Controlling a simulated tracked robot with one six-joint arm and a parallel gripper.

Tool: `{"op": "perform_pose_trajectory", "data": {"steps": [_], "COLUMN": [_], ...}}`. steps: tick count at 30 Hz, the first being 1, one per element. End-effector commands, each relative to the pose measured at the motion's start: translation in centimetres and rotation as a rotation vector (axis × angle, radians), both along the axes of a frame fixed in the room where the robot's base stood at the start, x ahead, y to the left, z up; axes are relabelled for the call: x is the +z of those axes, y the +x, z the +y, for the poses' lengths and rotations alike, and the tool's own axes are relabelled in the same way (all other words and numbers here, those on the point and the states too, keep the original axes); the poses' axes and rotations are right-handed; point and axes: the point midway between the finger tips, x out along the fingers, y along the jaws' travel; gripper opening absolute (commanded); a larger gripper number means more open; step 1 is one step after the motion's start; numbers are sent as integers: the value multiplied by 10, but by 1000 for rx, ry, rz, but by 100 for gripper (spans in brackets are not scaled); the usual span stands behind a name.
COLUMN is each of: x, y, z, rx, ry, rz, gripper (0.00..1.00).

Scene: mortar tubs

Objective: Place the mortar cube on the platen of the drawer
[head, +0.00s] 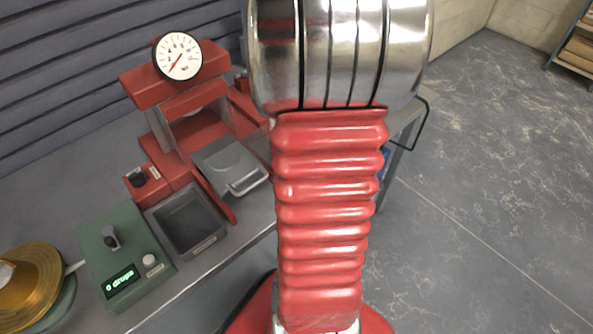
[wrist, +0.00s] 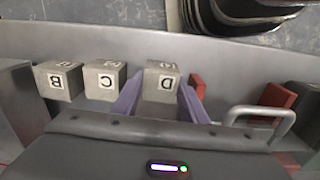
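In the wrist view, three grey mortar cubes sit in a row: cube B (wrist: 56,81) on the left, cube C (wrist: 103,81) beside it, and cube D (wrist: 163,78) apart to the right. The purple fingers of my gripper (wrist: 161,100) lie on either side of cube D, about a cube's width apart. I cannot tell whether they touch it. In the head view, the grey drawer (head: 230,166) with its handle projects from the red press (head: 185,115). No cube shows on its visible top. My arm hides the gripper there.
A dark tray (head: 187,222) and a green box with a lit display (head: 127,256) stand in front of the press. A dial gauge (head: 177,57) tops the press. Open floor (head: 480,200) lies to the right.

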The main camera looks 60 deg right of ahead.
Motion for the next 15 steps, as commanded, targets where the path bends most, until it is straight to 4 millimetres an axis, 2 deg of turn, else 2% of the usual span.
{"op": "perform_pose_trajectory", "data": {"steps": [2,11,15], "x": [0,0,0], "y": [0,0,0], "z": [0,0,0], "rx": [0,0,0], "ry": [0,0,0], "rz": [0,-1,-1], "gripper": [26,5,4]}}
